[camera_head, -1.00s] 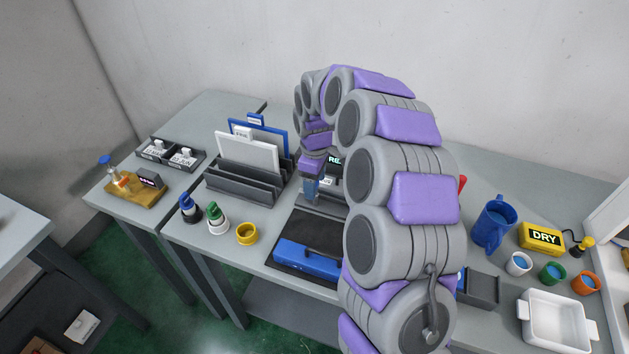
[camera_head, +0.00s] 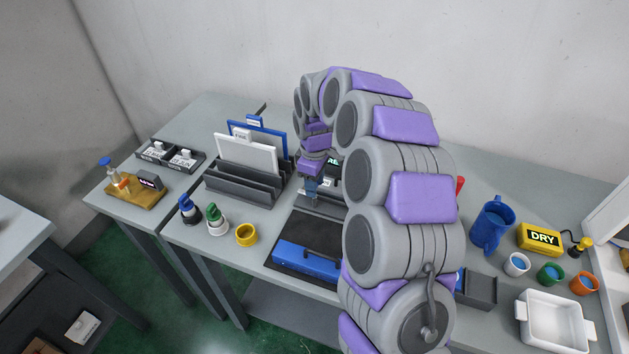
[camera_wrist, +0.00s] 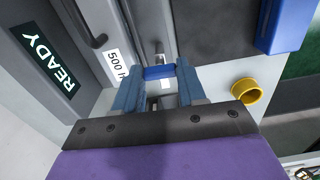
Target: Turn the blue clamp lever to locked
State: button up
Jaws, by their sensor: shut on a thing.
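The blue clamp lever (camera_wrist: 157,72) shows in the wrist view as a short blue bar between my two fingertips. My gripper (camera_wrist: 160,84) is shut on it, with one blue-grey finger on each side. A metal bracket and slot show around the lever. In the head view my gripper (camera_head: 311,190) is low over the machine at the middle of the table, and the lever cannot be made out there.
A blue bar (camera_head: 308,260) lies on the dark mat in front. A yellow ring cup (camera_head: 247,234), capped bottles (camera_head: 217,222) and a rack of panels (camera_head: 240,184) stand left. A blue jug (camera_head: 490,226) and white tray (camera_head: 555,322) stand right, past my arm.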

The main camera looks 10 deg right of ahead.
jog(key=m+p, duration=0.3)
jog(key=shift+w+r+m, duration=0.1)
jog(key=shift+r+m, duration=0.1)
jog(key=shift+m, duration=0.1)
jog(key=m+p, duration=0.3)
jog(key=m, duration=0.2)
jog(key=m+p, duration=0.2)
jog(key=m, duration=0.3)
jog(key=shift+p, duration=0.35)
jog(key=shift+w+m+p, duration=0.1)
jog(key=shift+m+p, duration=0.7)
jog(key=shift+m, duration=1.1)
jog(key=o, duration=1.1)
jog(key=shift+f, duration=0.15)
jog(key=shift+c, duration=0.2)
notch_tip(320, 180, up, 17)
jog(key=p, duration=0.1)
jog(key=shift+a, duration=0.1)
